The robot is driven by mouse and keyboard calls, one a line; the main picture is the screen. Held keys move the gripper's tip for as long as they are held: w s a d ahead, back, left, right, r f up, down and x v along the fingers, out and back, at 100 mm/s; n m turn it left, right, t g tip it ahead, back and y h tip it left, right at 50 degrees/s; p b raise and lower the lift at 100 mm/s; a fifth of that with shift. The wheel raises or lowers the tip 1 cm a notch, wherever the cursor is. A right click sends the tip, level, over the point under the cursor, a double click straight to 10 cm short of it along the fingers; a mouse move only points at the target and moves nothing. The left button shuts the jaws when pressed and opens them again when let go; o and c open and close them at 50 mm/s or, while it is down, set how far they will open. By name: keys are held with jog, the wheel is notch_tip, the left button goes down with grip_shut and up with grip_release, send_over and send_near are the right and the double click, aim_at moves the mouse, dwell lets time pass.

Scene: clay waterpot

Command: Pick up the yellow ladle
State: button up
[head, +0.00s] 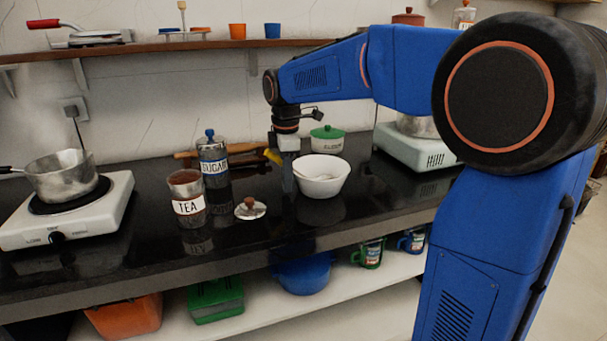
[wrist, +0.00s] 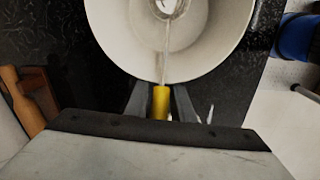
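The yellow ladle has a yellow handle (wrist: 161,103) and a pale shaft that runs into a white bowl (wrist: 205,50), where its scoop rests. In the head view a bit of the yellow handle (head: 273,156) shows beside my gripper (head: 287,186), at the left side of the white bowl (head: 322,176). In the wrist view the fingers of my gripper (wrist: 160,104) stand on both sides of the yellow handle. Narrow dark gaps seem to show between handle and fingers, so I cannot tell whether they touch it.
A sugar jar (head: 212,160), an open tea jar (head: 187,198) and a loose lid (head: 250,208) stand left of my gripper. A green-lidded pot (head: 327,140) stands behind the bowl. A saucepan (head: 63,176) sits on a hot plate at the far left. The front counter strip is clear.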

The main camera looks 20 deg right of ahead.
grip_shut()
jog(key=shift+r, duration=0.15)
notch_tip(320, 180, up, 10)
jog(key=shift+f, duration=0.1)
dwell(0.4)
